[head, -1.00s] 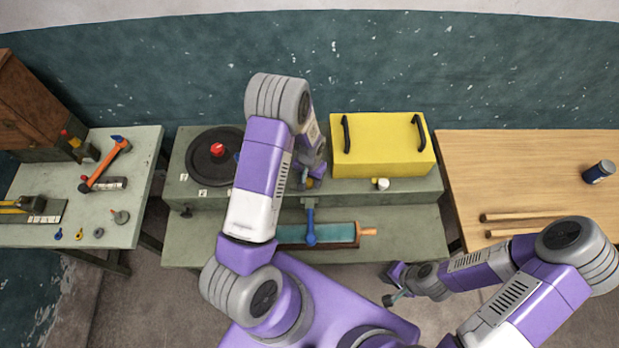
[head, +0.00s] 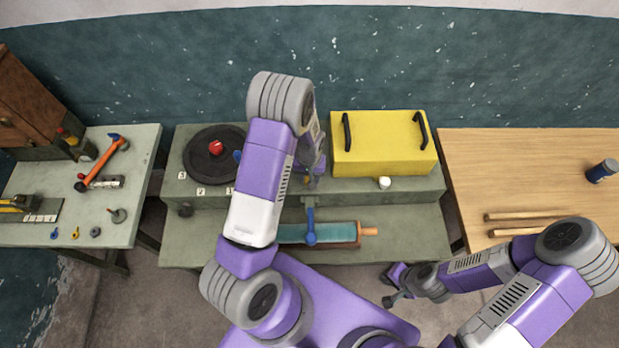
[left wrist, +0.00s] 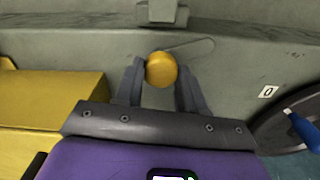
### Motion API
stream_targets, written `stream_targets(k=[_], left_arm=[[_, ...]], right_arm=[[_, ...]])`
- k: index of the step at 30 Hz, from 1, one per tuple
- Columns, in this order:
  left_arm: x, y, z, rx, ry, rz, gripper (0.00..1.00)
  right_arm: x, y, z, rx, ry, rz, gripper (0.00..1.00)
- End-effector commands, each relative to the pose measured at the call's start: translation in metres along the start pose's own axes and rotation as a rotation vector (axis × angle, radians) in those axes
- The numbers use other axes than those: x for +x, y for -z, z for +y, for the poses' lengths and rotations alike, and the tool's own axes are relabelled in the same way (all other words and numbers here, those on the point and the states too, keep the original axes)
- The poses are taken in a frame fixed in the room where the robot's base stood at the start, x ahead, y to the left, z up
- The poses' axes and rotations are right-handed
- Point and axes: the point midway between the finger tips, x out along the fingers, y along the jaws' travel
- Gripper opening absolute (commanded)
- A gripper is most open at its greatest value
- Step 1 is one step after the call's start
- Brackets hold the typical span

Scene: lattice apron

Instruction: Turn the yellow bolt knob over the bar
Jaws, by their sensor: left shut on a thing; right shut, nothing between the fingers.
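The yellow bolt knob (left wrist: 161,69) shows in the left wrist view between the two fingers of my left gripper (left wrist: 160,88), which is shut on it. A slot runs to the right from the knob along the grey front face. A grey block (left wrist: 162,12) sits just beyond the knob; I cannot tell whether it is the bar. In the head view my left gripper (head: 313,178) is at the bench front, largely hidden by my arm. My right gripper (head: 390,299) is shut and empty, low in front of the bench.
A yellow box (head: 380,143) with two black handles stands right of the left gripper. A dark round disc (head: 203,165) with a red knob (head: 216,147) lies left. A blue-handled lever (head: 310,228) hangs below, over a teal tray (head: 335,233). A wooden table (head: 540,170) is at right.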

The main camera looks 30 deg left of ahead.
Motion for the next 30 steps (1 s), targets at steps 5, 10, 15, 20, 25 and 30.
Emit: stream_targets(k=[5,10,15,20,25,30], left_arm=[[0.0006,0.0001,-0.0005,-0.170,0.001,0.001,0.09],[0.0000,0.0001,-0.0007,-0.333,0.000,0.001,0.09],[-0.0004,-0.0001,-0.0010,-0.494,0.001,0.001,0.09],[-0.0008,-0.0003,-0.0012,-0.645,0.001,0.001,0.09],[-0.0012,-0.0005,-0.0016,-0.804,0.001,0.001,0.09],[-0.0012,-0.0009,-0.0014,-0.944,0.000,0.000,0.09]], right_arm=[[0.0070,0.0003,0.0026,0.000,0.000,0.000,0.00],[0.0094,0.0004,0.0035,0.000,0.000,0.000,0.00],[0.0099,0.0004,0.0037,0.000,0.000,0.000,0.00],[0.0089,0.0004,0.0033,0.000,0.000,0.000,0.00],[0.0066,0.0003,0.0025,0.000,0.000,0.000,0.00],[0.0037,0.0002,0.0014,0.000,0.000,0.000,0.00]])
